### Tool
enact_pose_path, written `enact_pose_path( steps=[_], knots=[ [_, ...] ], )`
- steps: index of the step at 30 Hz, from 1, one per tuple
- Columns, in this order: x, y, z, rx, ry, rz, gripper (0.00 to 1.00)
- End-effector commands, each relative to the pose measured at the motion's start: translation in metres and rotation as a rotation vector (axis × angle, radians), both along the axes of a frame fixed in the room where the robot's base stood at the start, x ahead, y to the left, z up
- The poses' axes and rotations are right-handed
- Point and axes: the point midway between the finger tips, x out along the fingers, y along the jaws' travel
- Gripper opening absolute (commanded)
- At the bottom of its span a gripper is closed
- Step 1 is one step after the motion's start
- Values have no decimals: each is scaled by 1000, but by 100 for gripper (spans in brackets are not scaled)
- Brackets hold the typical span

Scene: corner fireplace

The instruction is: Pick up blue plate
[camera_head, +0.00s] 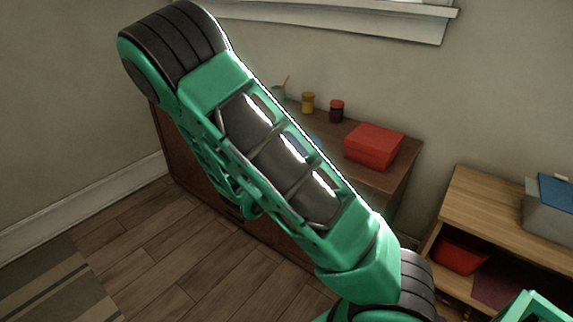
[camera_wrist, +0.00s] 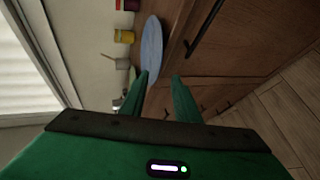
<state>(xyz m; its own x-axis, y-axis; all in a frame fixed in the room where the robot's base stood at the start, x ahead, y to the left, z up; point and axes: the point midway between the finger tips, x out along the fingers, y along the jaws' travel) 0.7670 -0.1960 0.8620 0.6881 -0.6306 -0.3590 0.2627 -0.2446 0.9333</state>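The blue plate (camera_wrist: 152,48) shows in the wrist view as a narrow ellipse along the edge of the brown cabinet top, above its drawer fronts. My gripper (camera_wrist: 160,75) is open, with two green fingers apart and nothing clearly held between them. The left fingertip is close to the plate's near end; I cannot tell whether it touches. In the head view my arm hides most of the plate, and only a bluish sliver (camera_head: 315,141) shows beside it. My gripper is hidden behind the arm there.
A dark drawer handle (camera_wrist: 203,30) juts beside the plate. A wooden shelf (camera_head: 480,205) stands right.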

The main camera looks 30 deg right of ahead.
Motion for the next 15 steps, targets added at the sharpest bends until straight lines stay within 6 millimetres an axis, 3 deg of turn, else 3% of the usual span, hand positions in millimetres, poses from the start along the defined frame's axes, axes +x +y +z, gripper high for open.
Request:
enact_pose_path(
  steps=[15],
  knots=[
    [6, -3, -3, -5, 0, 8, 29]
  ],
)
